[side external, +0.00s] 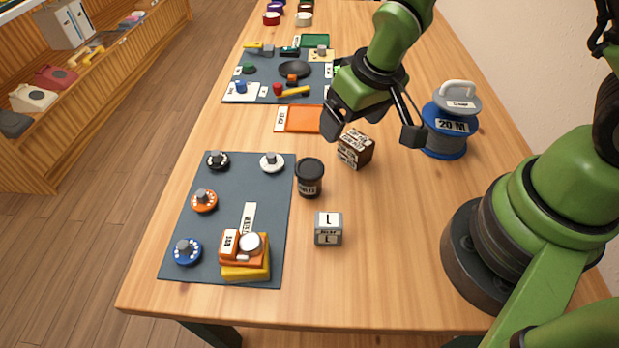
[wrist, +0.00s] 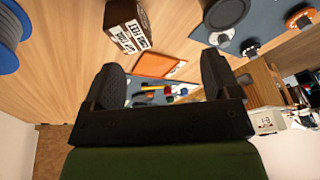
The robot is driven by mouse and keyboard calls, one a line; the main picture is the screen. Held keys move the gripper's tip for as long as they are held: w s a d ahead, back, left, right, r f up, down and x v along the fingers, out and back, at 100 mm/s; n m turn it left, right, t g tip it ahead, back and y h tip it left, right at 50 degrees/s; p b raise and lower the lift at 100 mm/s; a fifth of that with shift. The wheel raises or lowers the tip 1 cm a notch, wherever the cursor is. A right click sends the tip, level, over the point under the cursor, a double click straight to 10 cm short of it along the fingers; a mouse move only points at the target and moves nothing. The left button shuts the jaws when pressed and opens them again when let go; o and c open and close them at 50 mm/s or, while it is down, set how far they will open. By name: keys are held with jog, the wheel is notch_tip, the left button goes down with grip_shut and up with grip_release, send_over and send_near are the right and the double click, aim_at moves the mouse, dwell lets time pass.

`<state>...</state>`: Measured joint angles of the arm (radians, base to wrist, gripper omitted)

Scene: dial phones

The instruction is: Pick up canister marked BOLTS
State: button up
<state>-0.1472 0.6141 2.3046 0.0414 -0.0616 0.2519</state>
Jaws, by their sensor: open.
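The dark canister (side external: 310,178) with a black lid stands upright on the bare wood, just right of the near grey mat. Its small light label is too small to read for certain. In the wrist view a dark round shape at the top edge, partly cut off, looks like the same canister (wrist: 226,13). My gripper (side external: 374,129) is open and empty above the table, beyond the canister and to its right, with nothing between its fingers. In the wrist view both dark fingers (wrist: 160,78) stand wide apart.
A brown lettered box (side external: 355,148) stands between canister and gripper. A grey mat (side external: 185,263) with dials and a phone lies left. A blue reel (side external: 445,143) stands right. An orange tray (side external: 304,119) lies behind.

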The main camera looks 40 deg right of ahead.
aim_at(310, 167)
jog(key=a+m+g, duration=0.1)
jog(key=a, duration=0.1)
jog(key=w+a+r+g, duration=0.1)
jog(key=a, duration=0.2)
jog(key=w+a+r+m, duration=0.1)
jog(key=a, duration=0.1)
jog(key=shift+a+r+m+g, duration=0.25)
jog(key=shift+a+m+g, duration=0.05)
jog(key=shift+g, duration=0.1)
jog(key=shift+a+r, duration=0.2)
jog(key=shift+a, duration=0.1)
jog(key=shift+s+a+f+m, duration=0.1)
jog(key=shift+a+f+m, duration=0.05)
jog(key=shift+f+m, duration=0.15)
notch_tip(310, 167, down, 4)
jog(key=f, duration=0.5)
jog(key=shift+s+d+f, duration=0.1)
jog(key=shift+s+d, duration=0.2)
jog(key=shift+s, duration=0.05)
jog(key=c, duration=1)
